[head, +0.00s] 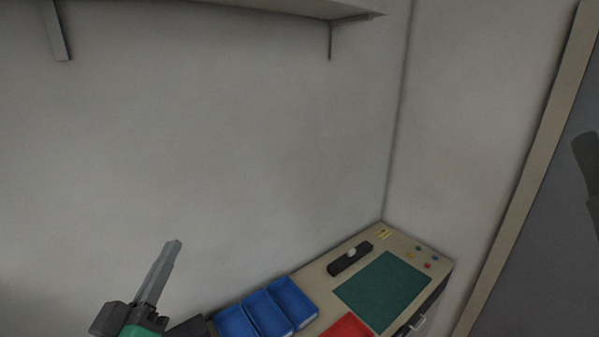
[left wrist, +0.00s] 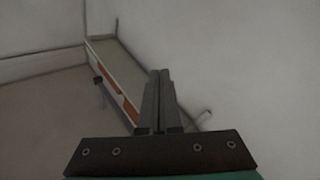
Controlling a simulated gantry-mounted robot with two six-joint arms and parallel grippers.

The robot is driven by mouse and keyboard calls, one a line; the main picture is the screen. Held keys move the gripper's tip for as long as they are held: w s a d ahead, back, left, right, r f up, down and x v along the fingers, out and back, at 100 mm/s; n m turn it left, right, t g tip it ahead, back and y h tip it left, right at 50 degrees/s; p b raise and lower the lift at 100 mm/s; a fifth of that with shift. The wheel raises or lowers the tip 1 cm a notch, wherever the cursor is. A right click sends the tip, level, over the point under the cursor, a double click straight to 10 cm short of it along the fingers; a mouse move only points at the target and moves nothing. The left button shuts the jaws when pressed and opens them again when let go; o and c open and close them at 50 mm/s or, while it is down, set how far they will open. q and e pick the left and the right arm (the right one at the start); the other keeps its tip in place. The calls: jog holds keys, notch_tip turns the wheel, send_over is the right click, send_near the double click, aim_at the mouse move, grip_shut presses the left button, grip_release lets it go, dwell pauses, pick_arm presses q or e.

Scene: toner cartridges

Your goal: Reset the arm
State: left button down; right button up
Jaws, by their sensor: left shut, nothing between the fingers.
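My left gripper (head: 172,250) is at the lower left of the head view, raised in front of the bare wall, with its fingers pointing up and to the right. In the left wrist view the two fingers (left wrist: 158,75) are together with nothing between them. A dark grey part at the right edge of the head view is too cut off to identify. My right gripper cannot be made out. A black toner cartridge (head: 350,259) with a pale part on it lies near the back of the bench.
The bench (head: 442,262) carries several blue bins (head: 288,301), a red bin (head: 346,328), a green mat (head: 383,290) and small coloured round pieces (head: 427,266). A shelf (head: 300,8) is on the wall above. The space around my left gripper looks free.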

pick_arm(q)
jog(key=s+d+r+m+t, duration=0.2)
jog(key=s+r, duration=0.5)
jog(key=r, duration=0.4)
jog(key=s+d+r+m+t+h, duration=0.1)
jog(key=s+d+r+m+t, duration=0.1)
jog(key=s+r, duration=0.5)
notch_tip(320, 180, up, 4)
jog(key=shift+s+d+r+m+t+h+p, duration=0.25)
jog(key=shift+s+m+t+h+p, duration=0.1)
jog(key=shift+m+t, duration=0.65)
